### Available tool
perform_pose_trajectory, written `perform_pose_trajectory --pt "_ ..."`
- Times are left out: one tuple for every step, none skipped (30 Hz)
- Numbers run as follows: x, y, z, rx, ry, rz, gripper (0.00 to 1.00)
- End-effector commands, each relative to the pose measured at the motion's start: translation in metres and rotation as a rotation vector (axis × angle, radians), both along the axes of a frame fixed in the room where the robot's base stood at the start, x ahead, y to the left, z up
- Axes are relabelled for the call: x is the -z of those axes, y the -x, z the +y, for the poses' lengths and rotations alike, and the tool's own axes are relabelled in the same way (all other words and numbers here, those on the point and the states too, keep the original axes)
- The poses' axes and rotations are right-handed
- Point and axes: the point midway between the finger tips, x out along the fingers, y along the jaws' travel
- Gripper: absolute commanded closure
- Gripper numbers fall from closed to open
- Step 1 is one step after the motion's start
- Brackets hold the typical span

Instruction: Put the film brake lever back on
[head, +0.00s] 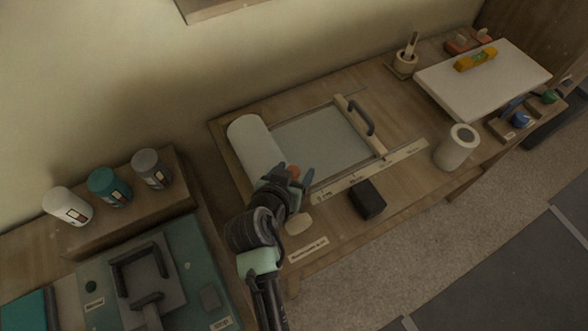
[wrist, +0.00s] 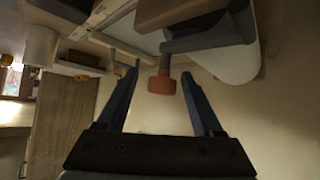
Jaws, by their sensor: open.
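The lever appears to be the grey bar with a red-orange knob (wrist: 162,83) in the wrist view. The knob also shows in the head view (head: 293,171), beside the near end of the white film roll (head: 252,140). My gripper (wrist: 162,75) is open, with the knob between its two blue fingers and a gap on each side. In the head view my gripper (head: 290,178) is at the roll's near end, and my wrist hides part of that area. I cannot tell how the bar joins the mount behind it.
A pale sheet (head: 320,140) with a black-handled bar (head: 360,116) lies right of the roll. A black block (head: 367,199), a pale oval piece (head: 299,223) and a white cylinder (head: 455,150) are on the bench. Several bottles (head: 108,186) stand on the left shelf.

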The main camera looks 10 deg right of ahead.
Motion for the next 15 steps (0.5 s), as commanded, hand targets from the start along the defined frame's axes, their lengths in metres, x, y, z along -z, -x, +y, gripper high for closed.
perform_pose_trajectory --pt "0.0 0.0 0.001 -0.001 0.0 -0.001 0.32" --pt "-0.001 0.0 0.001 -0.002 -0.001 -0.001 0.32" --pt "-0.001 0.0 0.001 -0.002 -0.001 -0.001 0.32" --pt "-0.001 0.001 0.002 -0.002 -0.001 -0.001 0.32" --pt "-0.002 0.001 0.002 -0.002 -0.001 -0.001 0.32" --pt "-0.003 0.003 0.003 -0.002 -0.001 -0.001 0.32" --pt "-0.005 0.005 0.004 -0.003 0.0 -0.002 0.32" --pt "-0.006 0.007 0.006 -0.003 0.0 -0.002 0.32" --pt "-0.009 0.011 0.008 -0.004 -0.001 -0.002 0.32" --pt "-0.012 0.014 0.009 -0.004 -0.001 -0.002 0.32" --pt "-0.015 0.017 0.011 -0.003 -0.001 -0.004 0.32" --pt "-0.019 0.022 0.014 -0.003 -0.001 -0.003 0.32" --pt "-0.022 0.026 0.016 -0.003 -0.001 -0.004 0.32" --pt "-0.025 0.03 0.019 -0.003 -0.001 -0.003 0.32" --pt "-0.03 0.036 0.022 -0.004 -0.002 -0.003 0.32"
